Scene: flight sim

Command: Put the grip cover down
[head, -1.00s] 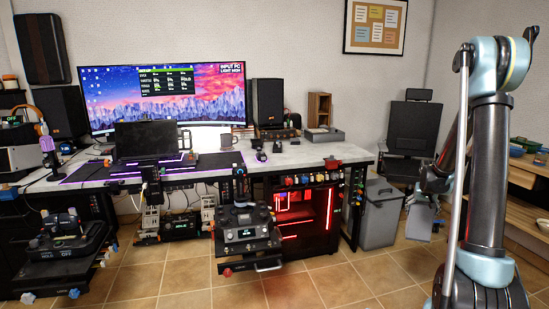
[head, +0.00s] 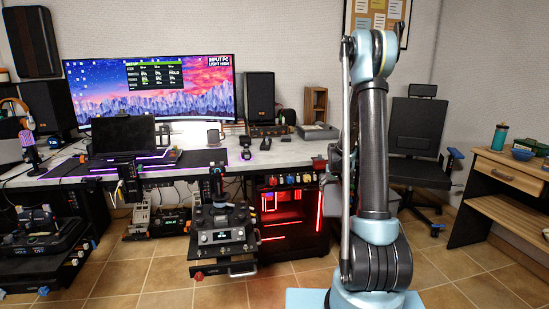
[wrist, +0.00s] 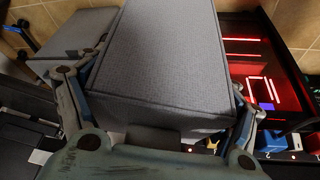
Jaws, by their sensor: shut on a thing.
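In the wrist view, a grey fabric-textured block, which I take to be the grip cover (wrist: 160,50), fills the middle of the picture. My gripper (wrist: 168,78) has a finger on each side of it and is shut on it. The cover is held away from the floor; its far end runs out of the top of the picture. In the head view my own arm stands in front, and the gripper and the cover are mostly hidden behind it, so I cannot make them out clearly.
The desk (head: 275,152) carries a wide monitor (head: 150,85), a laptop (head: 123,136) and a grey tray (head: 318,131). A red-lit PC case (head: 290,220) and a control panel (head: 222,232) are below. A black chair (head: 418,127) and wooden table (head: 510,172) stand right. Tiled floor is open in front.

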